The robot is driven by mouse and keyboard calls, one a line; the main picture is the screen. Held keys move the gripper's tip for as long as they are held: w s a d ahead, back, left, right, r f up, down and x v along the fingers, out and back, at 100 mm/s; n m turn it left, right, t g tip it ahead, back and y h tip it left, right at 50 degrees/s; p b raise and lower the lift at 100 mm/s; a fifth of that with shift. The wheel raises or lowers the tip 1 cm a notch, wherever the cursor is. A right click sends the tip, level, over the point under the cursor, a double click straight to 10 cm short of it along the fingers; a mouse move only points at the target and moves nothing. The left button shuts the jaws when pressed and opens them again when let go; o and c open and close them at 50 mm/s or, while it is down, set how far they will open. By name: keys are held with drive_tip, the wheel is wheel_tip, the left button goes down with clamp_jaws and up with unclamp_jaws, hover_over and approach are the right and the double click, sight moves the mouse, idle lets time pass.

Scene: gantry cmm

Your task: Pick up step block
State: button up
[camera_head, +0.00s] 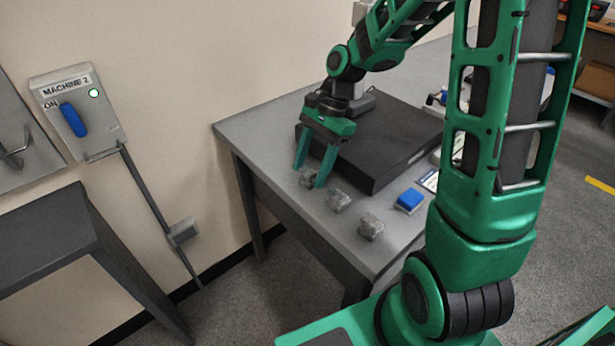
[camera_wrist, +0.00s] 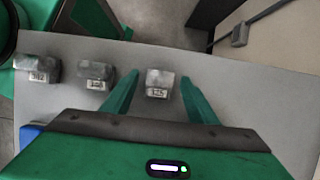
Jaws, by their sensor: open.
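Three small grey blocks with labels lie in a row along the front edge of the grey table (camera_head: 245,130). My gripper (camera_head: 309,174) points down over the leftmost block (camera_head: 306,180), its fingers open. In the wrist view that block (camera_wrist: 160,82) lies between the open fingertips (camera_wrist: 158,79), with a gap on each side. The middle block (camera_head: 338,201) and the right block (camera_head: 371,228) stand apart from it; they also show in the wrist view, as the nearer one (camera_wrist: 97,75) and the farther one (camera_wrist: 38,70). The labels are too small to read, so I cannot tell which is the step block.
A large dark flat slab (camera_head: 385,140) lies on the table just behind the blocks. A blue block (camera_head: 409,200) lies to the right. A wall switch box marked MACHINE 2 (camera_head: 105,118) and another table (camera_head: 45,225) are at the left.

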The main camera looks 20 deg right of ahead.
drive_tip(key=shift+s+a+f, duration=0.1)
drive_tip(key=shift+a+f, duration=0.1)
drive_tip(key=shift+f, duration=0.35)
drive_tip(key=c, duration=1.3)
drive_tip(key=shift+o, duration=0.2)
drive_tip(key=shift+r, duration=0.15)
